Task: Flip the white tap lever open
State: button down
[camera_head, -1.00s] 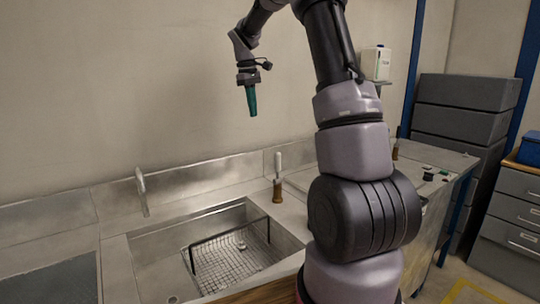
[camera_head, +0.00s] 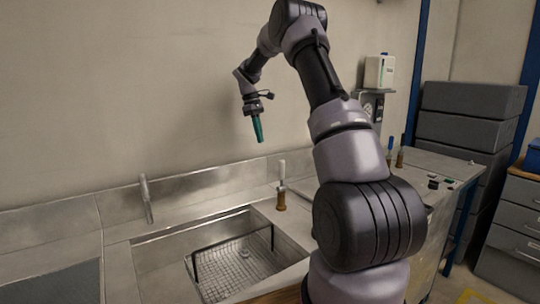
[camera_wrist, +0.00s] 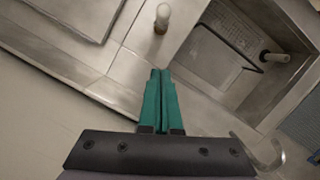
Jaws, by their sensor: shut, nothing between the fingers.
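The white tap lever (camera_head: 281,170) stands upright on a brass-coloured tap body (camera_head: 281,200) at the back right corner of the sink. In the wrist view the white lever (camera_wrist: 162,18) shows nearly end-on, ahead of my fingertips. My gripper (camera_head: 260,141) has green fingers pointing down. It is in the air above and a little left of the lever in the head view, apart from it. In the wrist view my gripper (camera_wrist: 160,72) has its two fingers together with nothing between them.
A steel sink (camera_head: 150,262) holds a wire basket (camera_head: 228,268). A curved spout (camera_head: 146,198) rises at its back left. Air around my gripper is clear.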

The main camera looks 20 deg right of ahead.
send_near(282, 176)
jog(key=w+a+f, duration=0.3)
jog(key=w+f, duration=0.2)
jog(key=shift+s+d+r, duration=0.15)
jog(key=shift+s+d, duration=1.25)
jog(key=shift+s, duration=0.2)
jog(key=shift+s+d, duration=0.1)
jog(key=shift+s, duration=0.05)
jog(key=shift+s+r+t, duration=0.1)
jog(key=shift+s+t, duration=0.15)
jog(key=shift+t, duration=0.15)
